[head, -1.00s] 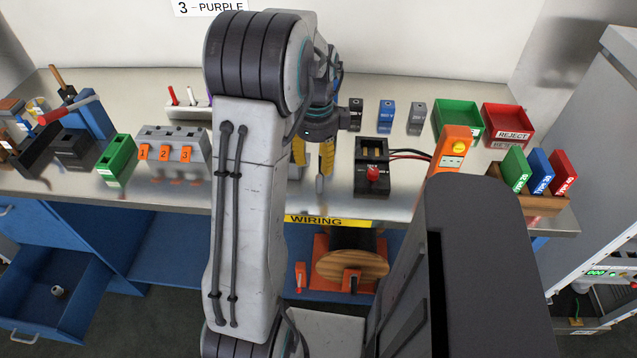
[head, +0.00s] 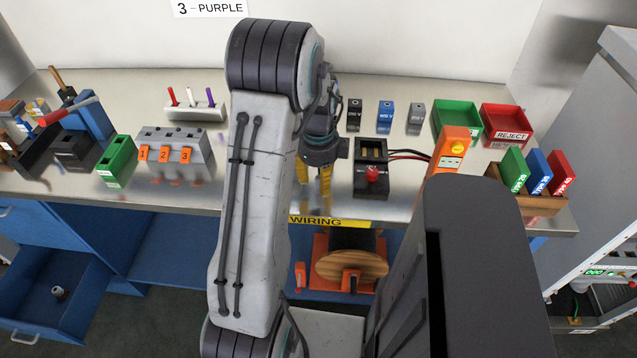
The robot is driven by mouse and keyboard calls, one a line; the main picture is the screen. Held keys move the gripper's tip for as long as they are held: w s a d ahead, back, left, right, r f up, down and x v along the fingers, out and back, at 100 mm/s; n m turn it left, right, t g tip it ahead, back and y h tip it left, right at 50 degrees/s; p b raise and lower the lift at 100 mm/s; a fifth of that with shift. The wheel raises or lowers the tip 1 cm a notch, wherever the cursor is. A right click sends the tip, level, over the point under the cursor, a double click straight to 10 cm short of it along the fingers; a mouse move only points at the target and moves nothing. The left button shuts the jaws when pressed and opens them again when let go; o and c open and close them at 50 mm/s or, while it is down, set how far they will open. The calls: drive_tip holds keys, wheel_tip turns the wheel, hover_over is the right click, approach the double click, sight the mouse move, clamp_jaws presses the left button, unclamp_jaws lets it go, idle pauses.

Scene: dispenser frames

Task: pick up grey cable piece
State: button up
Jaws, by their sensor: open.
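I cannot make out a grey cable piece for sure in the head view; my arm hides part of the bench. My gripper (head: 314,200) has yellow fingers and points down over the front part of the metal bench, left of the black box with a red knob (head: 372,180). It is open, and nothing shows clearly between its fingers. My arm partly covers it. A small grey block (head: 416,114) stands at the back of the bench, right of a blue block (head: 386,113) and a black block (head: 354,115).
The grey fixture with orange tags 1, 2, 3 (head: 175,150) and a white rack of coloured pins (head: 194,111) stand left of my arm. Green (head: 457,118) and red (head: 506,125) trays are at the back right. A cable spool (head: 351,269) sits below the bench edge.

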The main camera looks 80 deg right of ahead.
drive_tip(key=shift+f, duration=0.45)
drive_tip(key=shift+o, duration=0.2)
clamp_jaws()
